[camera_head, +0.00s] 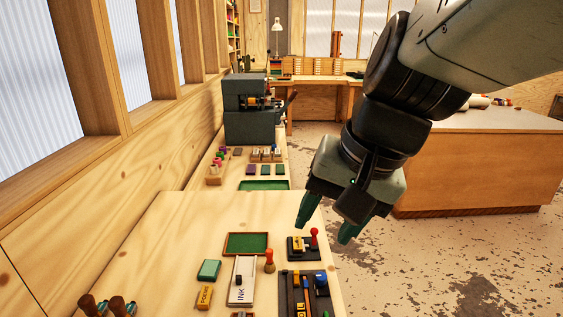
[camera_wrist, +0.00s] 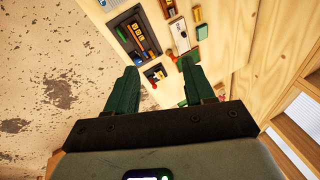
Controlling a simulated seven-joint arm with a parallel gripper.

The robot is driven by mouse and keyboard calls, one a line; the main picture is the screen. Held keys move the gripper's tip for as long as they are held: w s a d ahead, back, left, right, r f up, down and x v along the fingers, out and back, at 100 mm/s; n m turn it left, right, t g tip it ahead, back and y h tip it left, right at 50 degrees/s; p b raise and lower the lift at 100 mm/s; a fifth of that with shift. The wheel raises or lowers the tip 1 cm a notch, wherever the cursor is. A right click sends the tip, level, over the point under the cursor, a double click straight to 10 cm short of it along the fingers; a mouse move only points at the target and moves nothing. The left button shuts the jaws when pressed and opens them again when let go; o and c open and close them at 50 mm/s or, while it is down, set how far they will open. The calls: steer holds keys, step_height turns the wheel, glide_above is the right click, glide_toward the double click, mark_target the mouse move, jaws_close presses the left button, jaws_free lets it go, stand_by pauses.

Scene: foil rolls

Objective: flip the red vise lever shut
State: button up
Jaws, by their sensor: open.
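The red vise lever (camera_head: 314,238) has a rounded red knob and stands upright at the right end of a small dark vise (camera_head: 293,254). A yellow block (camera_head: 298,243) sits in the vise beside the lever. My gripper (camera_head: 327,222) is open and empty, its green fingers pointing down, above and apart from the vise near the table's right edge. In the wrist view the vise (camera_wrist: 151,74) shows small between the tips of my gripper (camera_wrist: 158,74). The lever's exact tilt is too small to tell there.
A dark tool tray (camera_head: 282,296) lies just in front of the vise. A red-handled stamp (camera_head: 269,261), an INK box (camera_head: 241,281) and a green pad (camera_head: 246,243) lie to the left. Bare wood (camera_head: 185,225) is free at the far left. The floor drops off at right.

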mark_target(316, 234)
steer(key=w+a+f+m+t+y, duration=0.1)
steer(key=w+a+f+m+y, duration=0.1)
steer(key=w+f+m+y, duration=0.6)
steer(key=w+a+f+m+t+y, duration=0.1)
steer(key=w+f+m+y, duration=0.35)
steer(key=w+f, duration=0.8)
steer(key=w+d+f+m+t+h, duration=0.3)
steer(key=d+f+m+t, duration=0.1)
steer(key=m, duration=0.3)
steer(key=w+d+f+m+t+h, duration=0.3)
steer(key=w+d+f+m+t, duration=0.1)
steer(key=f+m, duration=0.3)
steer(key=w+d+f+m+t+h, duration=0.3)
steer(key=w+d+f+m+t, duration=0.1)
steer(key=f+m, duration=0.2)
steer(key=shift+d+f+m, duration=0.2)
steer(key=shift+d+m, duration=0.15)
steer(key=shift+m, duration=0.3)
steer(key=x, duration=1)
steer(key=shift+w+a, duration=0.15)
steer(key=shift+w, duration=0.1)
steer(key=shift+c, duration=0.3)
jaws_close()
steer(key=shift+w+a+g, duration=0.1)
steer(key=shift+w+g, duration=0.15)
steer(key=shift+g, duration=0.25)
steer(key=shift+f+m+g, duration=0.15)
steer(key=shift+m+g, duration=0.15)
